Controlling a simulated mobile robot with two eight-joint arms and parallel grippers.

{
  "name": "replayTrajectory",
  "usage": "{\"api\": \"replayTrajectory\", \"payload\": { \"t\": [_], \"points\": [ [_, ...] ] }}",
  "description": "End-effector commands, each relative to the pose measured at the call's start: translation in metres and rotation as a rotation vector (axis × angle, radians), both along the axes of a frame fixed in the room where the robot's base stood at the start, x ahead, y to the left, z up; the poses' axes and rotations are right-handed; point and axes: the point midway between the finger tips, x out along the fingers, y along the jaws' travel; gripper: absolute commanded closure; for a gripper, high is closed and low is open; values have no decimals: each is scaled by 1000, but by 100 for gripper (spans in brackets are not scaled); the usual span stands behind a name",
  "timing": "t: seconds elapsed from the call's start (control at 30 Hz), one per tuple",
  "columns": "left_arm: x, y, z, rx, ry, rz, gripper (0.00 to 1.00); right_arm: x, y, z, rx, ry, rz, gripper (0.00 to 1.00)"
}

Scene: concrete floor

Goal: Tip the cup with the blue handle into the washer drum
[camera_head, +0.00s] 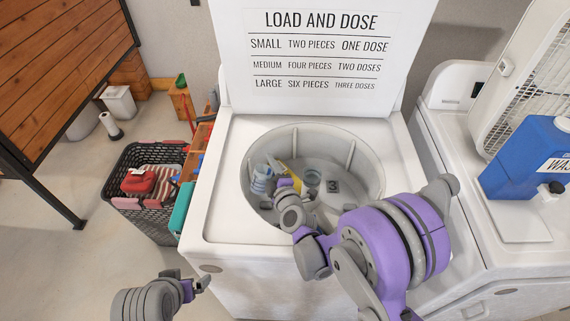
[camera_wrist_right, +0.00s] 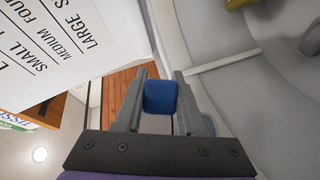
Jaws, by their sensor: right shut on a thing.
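My right gripper (camera_head: 279,172) is tilted over the open washer drum (camera_head: 352,150). In the right wrist view its fingers (camera_wrist_right: 160,92) are shut on a blue block-like piece (camera_wrist_right: 160,97), which looks like the cup's blue handle.
In the drum lie a blue-and-white cloth (camera_head: 261,181) and a yellow piece (camera_head: 298,167). The raised lid (camera_head: 316,99) carries dosing text. A dark basket (camera_head: 136,200) stands left. A blue jug (camera_head: 526,160) and white fan (camera_head: 510,85) are at right.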

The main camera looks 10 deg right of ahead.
Motion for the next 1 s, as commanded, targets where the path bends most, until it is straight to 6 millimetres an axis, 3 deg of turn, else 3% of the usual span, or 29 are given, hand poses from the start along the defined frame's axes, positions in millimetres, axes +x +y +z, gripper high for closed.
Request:
{"api": "replayTrajectory", "payload": {
  "t": [0.23, 0.53, 1.0],
  "points": [
    [-9, 0, -32, 0, 17, 0, 0, 3, -8, -21, 104, 71, -1, 100],
    [-15, 0, -62, 0, 28, 0, 0, 10, -18, -20, 228, 153, -1, 100],
    [-17, 0, -76, 0, 33, 0, 0, 10, -17, -16, 350, 232, 0, 100]
  ]
}}
